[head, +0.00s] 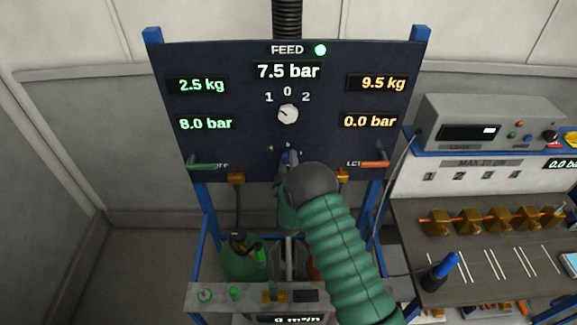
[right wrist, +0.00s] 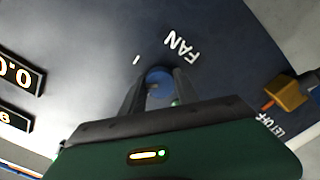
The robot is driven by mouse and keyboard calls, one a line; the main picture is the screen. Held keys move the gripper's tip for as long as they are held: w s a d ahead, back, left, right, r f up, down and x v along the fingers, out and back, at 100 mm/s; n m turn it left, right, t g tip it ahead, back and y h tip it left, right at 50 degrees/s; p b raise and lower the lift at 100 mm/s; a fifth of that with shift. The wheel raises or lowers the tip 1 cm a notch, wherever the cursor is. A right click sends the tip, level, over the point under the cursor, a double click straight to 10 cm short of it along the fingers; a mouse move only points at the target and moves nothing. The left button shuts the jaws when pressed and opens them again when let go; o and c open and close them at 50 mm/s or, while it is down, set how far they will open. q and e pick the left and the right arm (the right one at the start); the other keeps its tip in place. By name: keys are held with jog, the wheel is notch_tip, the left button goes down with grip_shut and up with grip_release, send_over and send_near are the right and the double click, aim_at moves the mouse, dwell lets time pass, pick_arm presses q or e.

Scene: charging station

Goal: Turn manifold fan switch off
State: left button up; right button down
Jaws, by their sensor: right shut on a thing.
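The manifold panel (head: 232,140) is dark blue and stands upright in front of me. The fan switch (right wrist: 158,75) is a round blue knob low in the middle of the panel, below the white word FAN in the right wrist view. My right gripper (right wrist: 159,88) has its two fingers on either side of the knob and is shut on it. In the head view my right gripper (head: 289,162) and green forearm cover most of the switch, so which way it points cannot be told. My left gripper is not in view.
A white selector knob (head: 288,114) sits above, below the 7.5 bar display. A green lever (head: 207,166) and an orange lever (head: 375,164) flank the switch. A green cylinder (head: 243,262) stands below; a bench (head: 500,272) with brass fittings is at right.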

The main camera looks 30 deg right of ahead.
jog(key=n+b, duration=0.2)
jog(key=n, duration=0.1)
jog(key=shift+w+a+f, duration=0.1)
jog(key=shift+a+f, duration=0.1)
jog(key=n+b, duration=0.1)
jog(key=n, duration=0.2)
jog(key=shift+n+b, duration=0.3)
jog(key=shift+b, duration=0.1)
jog(key=n+b, duration=0.1)
jog(key=n, duration=0.2)
jog(key=shift+f+n, duration=0.15)
jog(key=shift+n, duration=0.15)
jog(key=shift+n+b, duration=0.4)
jog(key=shift+f, duration=0.15)
jog(key=c, duration=1.3)
grip_release()
jog(key=shift+o, duration=1.3)
jog(key=shift+a, duration=0.1)
jog(key=shift+o, duration=0.7)
jog(key=shift+r, duration=0.2)
